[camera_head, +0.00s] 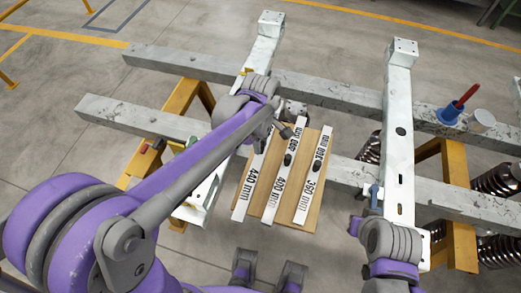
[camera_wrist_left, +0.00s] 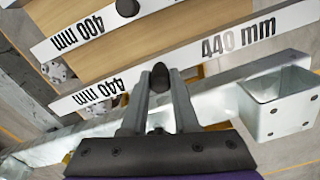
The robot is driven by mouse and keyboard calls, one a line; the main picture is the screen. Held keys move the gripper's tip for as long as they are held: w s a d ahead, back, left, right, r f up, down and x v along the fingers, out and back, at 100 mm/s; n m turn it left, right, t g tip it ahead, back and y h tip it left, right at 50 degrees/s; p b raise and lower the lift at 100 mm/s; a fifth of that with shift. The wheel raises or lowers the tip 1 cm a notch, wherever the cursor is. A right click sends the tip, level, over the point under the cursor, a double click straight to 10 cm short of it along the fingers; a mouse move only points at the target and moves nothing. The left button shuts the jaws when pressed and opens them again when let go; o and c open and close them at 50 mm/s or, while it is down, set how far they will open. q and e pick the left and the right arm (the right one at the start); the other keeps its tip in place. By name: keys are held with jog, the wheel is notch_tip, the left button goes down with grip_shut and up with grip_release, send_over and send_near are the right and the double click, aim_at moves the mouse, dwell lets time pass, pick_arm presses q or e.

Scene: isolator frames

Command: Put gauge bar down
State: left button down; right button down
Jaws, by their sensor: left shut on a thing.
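My left gripper (camera_head: 283,130) is shut on the dark knob (camera_wrist_left: 160,80) of the 440 mm gauge bar (camera_head: 248,193), a long white bar that also crosses the left wrist view (camera_wrist_left: 188,60). The bar lies along the left side of the wooden board (camera_head: 294,190); whether it rests on the board or hangs just above it I cannot tell.
Pale steel beams (camera_head: 330,88) cross behind and beside the board. Springs (camera_head: 496,180) stand at far right.

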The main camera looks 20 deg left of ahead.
pick_arm(q)
jog(key=shift+f, duration=1.95)
jog(key=shift+f, duration=0.1)
jog(key=c, duration=0.7)
grip_release()
jog(key=shift+r, duration=0.3)
notch_tip(320, 180, up, 12)
jog(key=shift+f+p, duration=0.15)
jog(key=shift+p, duration=0.3)
